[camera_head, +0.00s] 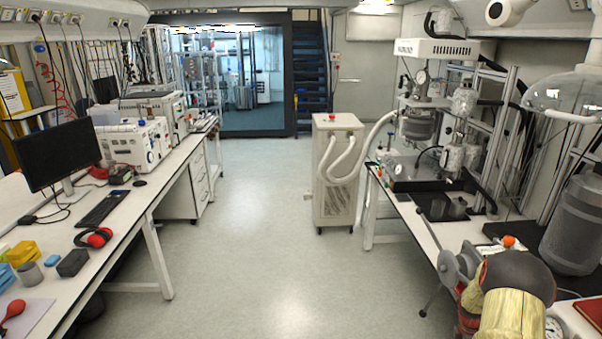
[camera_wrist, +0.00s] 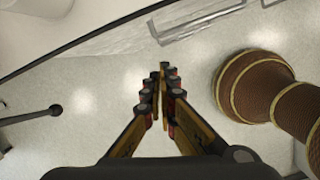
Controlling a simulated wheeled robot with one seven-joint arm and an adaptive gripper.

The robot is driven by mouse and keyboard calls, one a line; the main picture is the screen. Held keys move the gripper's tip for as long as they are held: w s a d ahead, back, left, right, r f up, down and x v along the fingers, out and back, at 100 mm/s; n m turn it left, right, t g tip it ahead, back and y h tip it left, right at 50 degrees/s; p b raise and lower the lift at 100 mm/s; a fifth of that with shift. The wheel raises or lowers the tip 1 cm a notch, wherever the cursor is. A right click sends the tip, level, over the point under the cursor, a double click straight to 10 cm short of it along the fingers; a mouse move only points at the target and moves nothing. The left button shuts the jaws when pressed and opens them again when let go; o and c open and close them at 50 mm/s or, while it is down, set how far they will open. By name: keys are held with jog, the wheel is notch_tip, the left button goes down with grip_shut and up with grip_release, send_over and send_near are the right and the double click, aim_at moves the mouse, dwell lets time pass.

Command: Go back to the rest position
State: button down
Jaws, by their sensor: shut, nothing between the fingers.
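My gripper (camera_wrist: 163,82) shows in the wrist view with its two gold and dark fingers closed together. Nothing is between the fingertips. The fingers stand clear of the surfaces around them. A brown, cord-textured round body with gold bands (camera_wrist: 255,88) is to the right of the fingers, apart from them. I cannot make out my gripper for certain in the head view.
A bench with a monitor (camera_head: 57,143) runs along the left. On the right bench stand a reactor rig (camera_head: 420,125) and a large grey vessel (camera_head: 580,225). A white cabinet with hoses (camera_head: 332,195) stands at the back. The aisle floor (camera_head: 255,250) is clear.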

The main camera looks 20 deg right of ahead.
jog(key=s+a+m+g+y, duration=0.1)
jog(key=s+a+m, duration=0.3)
jog(key=a, duration=0.1)
jog(key=a+r+m+t+b, duration=0.1)
jog(key=a+r+m+b, duration=0.2)
jog(key=a+r+m, duration=1.45)
jog(key=s+a+r+n+t+b, duration=0.1)
jog(key=s+a+r+n+t, duration=0.1)
jog(key=a+r, duration=0.4)
jog(key=s+a+r+n+t+y+b, duration=0.1)
jog(key=a+r, duration=0.5)
jog(key=a, duration=0.7)
jog(key=s+a+r+n+t+b, duration=0.1)
jog(key=s+a+r+n+t, duration=0.2)
jog(key=a+r+n, duration=0.3)
jog(key=s+a+n, duration=0.1)
jog(key=a, duration=0.3)
jog(key=shift+s+a+t+b, duration=0.2)
jog(key=shift+s+t+b, duration=0.1)
jog(key=shift+b, duration=0.1)
jog(key=shift+s, duration=0.1)
